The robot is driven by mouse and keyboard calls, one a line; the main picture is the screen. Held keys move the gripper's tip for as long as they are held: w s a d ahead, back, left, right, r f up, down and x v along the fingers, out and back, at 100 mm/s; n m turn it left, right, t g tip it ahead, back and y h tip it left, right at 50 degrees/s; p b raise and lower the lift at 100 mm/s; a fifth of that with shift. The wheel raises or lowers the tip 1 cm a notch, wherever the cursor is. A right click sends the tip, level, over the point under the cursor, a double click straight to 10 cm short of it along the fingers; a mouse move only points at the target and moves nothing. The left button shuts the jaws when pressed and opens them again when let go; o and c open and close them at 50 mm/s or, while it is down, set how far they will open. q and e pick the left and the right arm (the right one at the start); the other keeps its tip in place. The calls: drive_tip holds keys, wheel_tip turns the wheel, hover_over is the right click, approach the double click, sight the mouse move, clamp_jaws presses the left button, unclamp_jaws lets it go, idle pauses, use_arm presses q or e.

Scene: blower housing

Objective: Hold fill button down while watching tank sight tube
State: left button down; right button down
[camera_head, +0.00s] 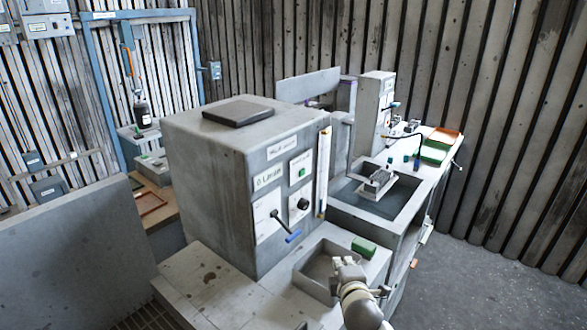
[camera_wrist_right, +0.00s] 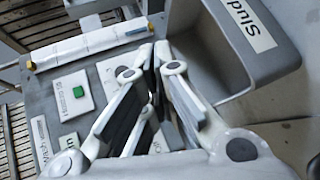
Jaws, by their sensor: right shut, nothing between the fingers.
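The grey machine cabinet (camera_head: 210,170) stands in the middle of the head view. Its panel carries a small green button (camera_head: 302,172) on a white plate, which also shows in the right wrist view (camera_wrist_right: 78,92); I cannot read its label. The pale upright sight tube (camera_head: 324,170) runs along the panel's right edge; in the wrist view (camera_wrist_right: 90,46) it lies across the top left. Its level cannot be made out. My right gripper (camera_head: 348,263) is shut and empty, in front of the panel and apart from the button. My left gripper is out of view.
A black knob (camera_head: 303,204) and a blue-handled lever (camera_head: 291,236) stick out below the button. A grey bin (camera_wrist_right: 215,60) lettered "Slud" is beside my gripper. A green block (camera_head: 363,246) lies behind it. A sink bench (camera_head: 340,212) stands beyond.

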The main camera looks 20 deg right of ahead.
sight(302, 172)
drive_tip(key=w+d+r+n+t, duration=0.2)
drive_tip(key=w+r+n+t, duration=0.1)
drive_tip(key=w+r+n, duration=0.2)
drive_tip(key=w+d+r+n+t, duration=0.3)
drive_tip(key=w+r+n, duration=0.3)
drive_tip(key=w+r, duration=0.2)
wheel_tip(302, 172, up, 2)
drive_tip(key=shift+w+d+r+n, duration=0.15)
drive_tip(key=shift+d+n, duration=0.15)
drive_tip(key=shift+d, duration=0.05)
drive_tip(key=shift+a, duration=0.1)
drive_tip(key=w+a+b, duration=0.4)
drive_tip(key=w+b, duration=0.1)
drive_tip(key=w, duration=0.2)
drive_tip(key=shift+w+a, duration=0.2)
drive_tip(key=shift+w, duration=0.1)
idle(0.5)
